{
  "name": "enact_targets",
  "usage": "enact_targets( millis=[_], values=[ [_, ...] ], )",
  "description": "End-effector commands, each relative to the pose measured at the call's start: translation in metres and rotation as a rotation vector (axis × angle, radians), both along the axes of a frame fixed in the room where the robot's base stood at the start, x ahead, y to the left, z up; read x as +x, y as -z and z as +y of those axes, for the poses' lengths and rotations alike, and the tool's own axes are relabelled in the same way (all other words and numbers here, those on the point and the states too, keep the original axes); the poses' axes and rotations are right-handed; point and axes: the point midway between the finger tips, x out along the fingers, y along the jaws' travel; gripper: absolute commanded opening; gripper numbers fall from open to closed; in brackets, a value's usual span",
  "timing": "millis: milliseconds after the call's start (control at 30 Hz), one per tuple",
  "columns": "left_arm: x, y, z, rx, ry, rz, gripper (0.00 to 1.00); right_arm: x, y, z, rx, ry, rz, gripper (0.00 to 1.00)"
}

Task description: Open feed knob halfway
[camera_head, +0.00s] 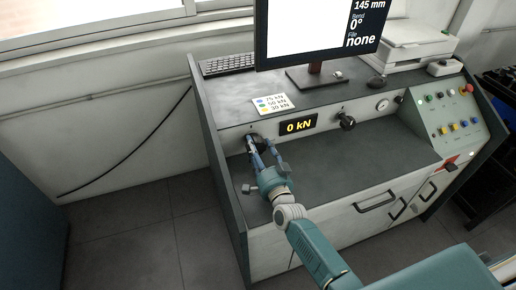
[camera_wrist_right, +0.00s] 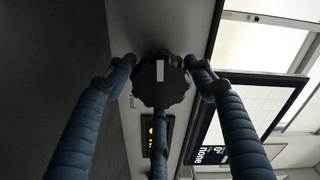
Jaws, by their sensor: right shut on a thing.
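The feed knob (camera_head: 253,139) is a dark knob at the left end of the console's front panel, partly hidden behind my fingers. In the right wrist view the knob (camera_wrist_right: 160,88) is black with a scalloped rim and a short white mark on its face. Part of a "Feed" label shows beside it. My right gripper (camera_head: 262,147) reaches up to the panel and is shut on the knob. Its blue fingers (camera_wrist_right: 160,80) stand around the knob's rim from several sides. My left gripper is not in view.
The display (camera_head: 297,124) reads 0 kN. Another black knob (camera_head: 347,122) sits to its right. A monitor (camera_head: 310,35), keyboard (camera_head: 228,65) and card with kN values (camera_head: 272,104) are on the upper shelf. The dark worktop (camera_head: 340,165) is clear. A button panel (camera_head: 452,115) stands at right.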

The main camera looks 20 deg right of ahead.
Motion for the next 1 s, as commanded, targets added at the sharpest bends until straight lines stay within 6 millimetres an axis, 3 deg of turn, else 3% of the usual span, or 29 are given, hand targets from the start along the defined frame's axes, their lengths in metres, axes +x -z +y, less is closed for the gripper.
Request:
enact_targets(
  millis=[33, 67, 133, 533, 1000],
  values=[
    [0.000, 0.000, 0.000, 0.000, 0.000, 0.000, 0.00, -0.001, 0.004, 0.008, 0.003, -0.013, 0.009, 0.27],
    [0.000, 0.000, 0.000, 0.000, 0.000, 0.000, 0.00, -0.001, 0.004, 0.008, 0.003, -0.013, 0.010, 0.59],
    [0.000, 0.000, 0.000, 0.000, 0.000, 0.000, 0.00, -0.001, 0.004, 0.008, 0.003, -0.012, 0.010, 0.73],
    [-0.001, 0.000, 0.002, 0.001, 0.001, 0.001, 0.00, -0.009, 0.004, 0.003, 0.002, -0.006, 0.007, 0.73],
    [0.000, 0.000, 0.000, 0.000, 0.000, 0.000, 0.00, -0.100, 0.004, 0.004, 0.001, -0.010, 0.010, 0.73]
  ],
)
